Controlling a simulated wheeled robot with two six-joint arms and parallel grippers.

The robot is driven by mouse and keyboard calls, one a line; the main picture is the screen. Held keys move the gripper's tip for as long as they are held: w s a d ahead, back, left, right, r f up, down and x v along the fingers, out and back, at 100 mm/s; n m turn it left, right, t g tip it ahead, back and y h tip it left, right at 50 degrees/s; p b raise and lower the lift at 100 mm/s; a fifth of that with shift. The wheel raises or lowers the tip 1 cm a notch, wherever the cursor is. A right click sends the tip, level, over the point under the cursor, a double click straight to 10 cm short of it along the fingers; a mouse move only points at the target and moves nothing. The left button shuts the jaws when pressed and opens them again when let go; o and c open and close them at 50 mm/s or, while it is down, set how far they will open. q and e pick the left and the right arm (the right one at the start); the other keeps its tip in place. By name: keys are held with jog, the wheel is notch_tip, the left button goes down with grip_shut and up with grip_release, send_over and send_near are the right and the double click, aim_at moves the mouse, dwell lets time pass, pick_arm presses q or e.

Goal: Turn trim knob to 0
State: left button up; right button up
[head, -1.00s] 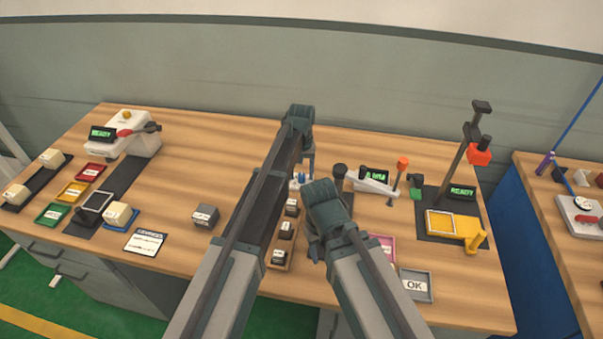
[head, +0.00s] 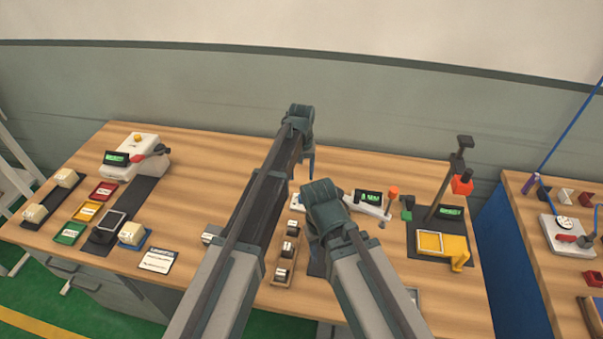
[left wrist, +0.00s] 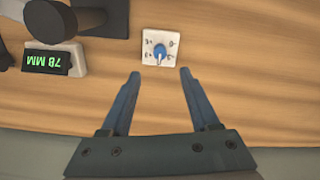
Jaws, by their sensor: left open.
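The trim knob (left wrist: 160,52) is a blue knob on a small white plate (left wrist: 149,37) with marks around it, lying on the bench. Its blue pointer seems to face toward my gripper in the left wrist view; the marks are too small to read surely. My left gripper (left wrist: 160,72) is open and empty, its two fingertips just short of the plate and apart from the knob. It also shows in the head view (head: 310,165), pointing down. The plate is mostly hidden by my arms there. My right gripper (head: 318,235) points down in the head view, its fingers hidden.
A device with a green-lit display (left wrist: 47,59) stands beside the plate. A yellow fixture (head: 442,244) with a post is at right. Bare wooden bench (head: 215,160) lies left of my left arm.

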pick_arm(q)
notch_tip(320, 180, up, 3)
jog(key=shift+r+p, duration=0.1)
jog(key=shift+p, duration=0.9)
pick_arm(e)
notch_tip(320, 180, up, 3)
jog(key=shift+r, duration=0.1)
pick_arm(q)
jog(key=s+a+m, duration=0.2)
jog(key=s+a, duration=0.1)
jog(key=s, duration=1.1)
jog(key=s+a+m+y, duration=0.1)
jog(key=s+a, duration=0.2)
jog(key=s, duration=1.2)
jog(key=shift+m, duration=0.4)
